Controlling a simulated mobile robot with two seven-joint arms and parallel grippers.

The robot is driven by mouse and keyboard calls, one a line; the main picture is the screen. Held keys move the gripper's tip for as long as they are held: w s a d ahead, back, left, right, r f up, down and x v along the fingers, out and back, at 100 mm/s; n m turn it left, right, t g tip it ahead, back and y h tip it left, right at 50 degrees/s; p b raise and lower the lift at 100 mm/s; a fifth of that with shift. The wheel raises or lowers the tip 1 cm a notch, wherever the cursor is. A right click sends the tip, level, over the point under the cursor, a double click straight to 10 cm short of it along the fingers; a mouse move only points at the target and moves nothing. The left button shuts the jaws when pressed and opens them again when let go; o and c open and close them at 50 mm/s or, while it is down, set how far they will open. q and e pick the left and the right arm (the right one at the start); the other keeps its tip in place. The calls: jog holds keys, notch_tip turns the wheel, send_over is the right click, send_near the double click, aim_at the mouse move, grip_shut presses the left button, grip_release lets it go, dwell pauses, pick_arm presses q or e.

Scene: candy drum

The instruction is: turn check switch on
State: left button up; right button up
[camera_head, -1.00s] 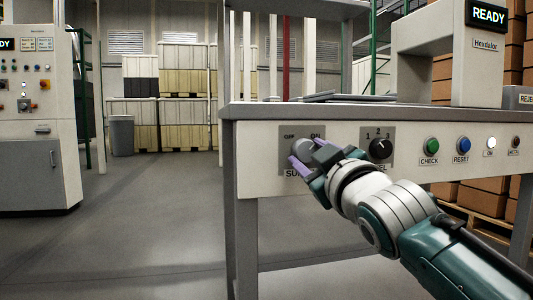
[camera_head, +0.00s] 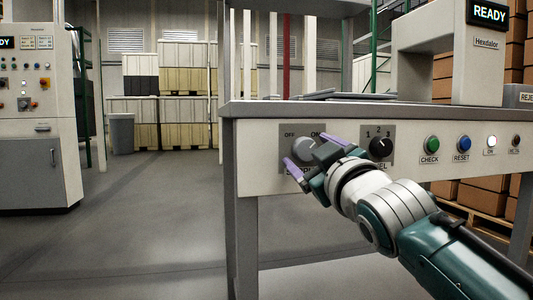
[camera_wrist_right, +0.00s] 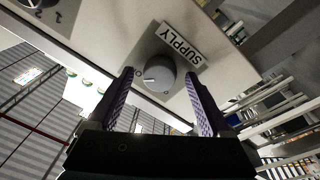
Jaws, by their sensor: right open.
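A grey rotary knob (camera_head: 304,150) marked SUPPLY, with OFF and ON above it, sits on the front panel of the bench. In the right wrist view the knob (camera_wrist_right: 158,73) lies between my finger lines, and its white mark appears turned to the ON side. My right gripper (camera_head: 313,153) is open, its purple fingers spread either side of the knob; it holds nothing. The wrist view shows the fingers (camera_wrist_right: 162,98) wide apart. A green button (camera_head: 432,143) labelled CHECK is farther right on the panel. My left gripper is out of view.
A black selector (camera_head: 380,148) marked 1, 2, 3 is just right of my gripper. A blue RESET button (camera_head: 463,143) and a lit white lamp (camera_head: 491,142) follow. The bench top (camera_head: 370,108) overhangs the panel. A READY display (camera_head: 489,13) stands above. Floor is clear at left.

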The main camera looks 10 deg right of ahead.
jog(key=shift+s, duration=0.1)
jog(key=shift+s+p, duration=0.35)
jog(key=shift+p, duration=0.05)
jog(key=s+f+p, duration=0.1)
jog(key=s+p, duration=0.2)
jog(key=s, duration=0.6)
jog(key=shift+d+f+p, duration=0.15)
jog(key=shift+f+p, duration=0.05)
jog(key=shift+p, duration=0.15)
jog(key=shift+r, duration=0.1)
